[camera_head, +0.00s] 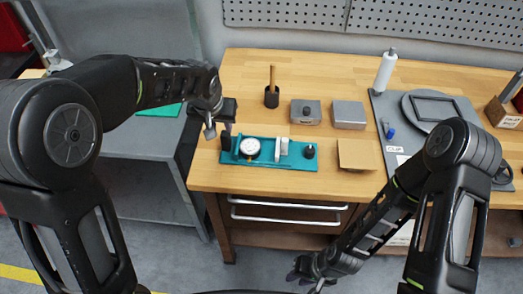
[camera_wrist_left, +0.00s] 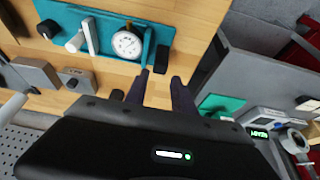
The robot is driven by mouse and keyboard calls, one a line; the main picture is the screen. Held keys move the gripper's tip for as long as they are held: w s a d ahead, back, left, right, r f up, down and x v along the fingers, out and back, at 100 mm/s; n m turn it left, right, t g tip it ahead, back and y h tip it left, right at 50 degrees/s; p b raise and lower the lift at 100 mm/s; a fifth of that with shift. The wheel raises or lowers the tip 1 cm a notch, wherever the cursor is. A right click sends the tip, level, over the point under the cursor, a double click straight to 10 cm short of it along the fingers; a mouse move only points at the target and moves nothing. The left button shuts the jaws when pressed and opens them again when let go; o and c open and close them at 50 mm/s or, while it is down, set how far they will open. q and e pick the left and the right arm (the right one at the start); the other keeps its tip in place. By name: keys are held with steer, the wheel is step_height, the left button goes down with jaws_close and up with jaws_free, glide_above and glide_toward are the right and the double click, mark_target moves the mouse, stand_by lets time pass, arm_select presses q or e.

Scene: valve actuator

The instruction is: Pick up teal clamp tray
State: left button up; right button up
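The teal clamp tray (camera_head: 267,151) lies on the wooden workbench in the head view, carrying a round white dial gauge (camera_head: 249,147), a pale clamp-like block (camera_head: 282,148) and dark knobs at its ends. The tray also shows at the top of the left wrist view (camera_wrist_left: 158,32). My left gripper (camera_head: 216,132) is just past the tray's left end, apart from it. In the left wrist view its two fingers (camera_wrist_left: 160,76) are spread with nothing between them. My right gripper (camera_head: 298,277) is low in front of the bench; its fingers are too dark and small to read.
Behind the tray stand a dark cup with a wooden handle (camera_head: 271,92) and two grey boxes (camera_head: 306,112). A cardboard-coloured box (camera_head: 358,154) is to its right. A grey side bench (camera_head: 140,140) adjoins on the left. The bench's front edge runs close to the tray.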

mark_target(225, 135)
arm_select(q)
steer(key=shift+x, duration=3.5)
steer(key=shift+d, duration=0.1)
steer(key=shift+f, duration=0.1)
steer(key=x, duration=0.5)
steer(key=shift+c, duration=0.2)
jaws_close()
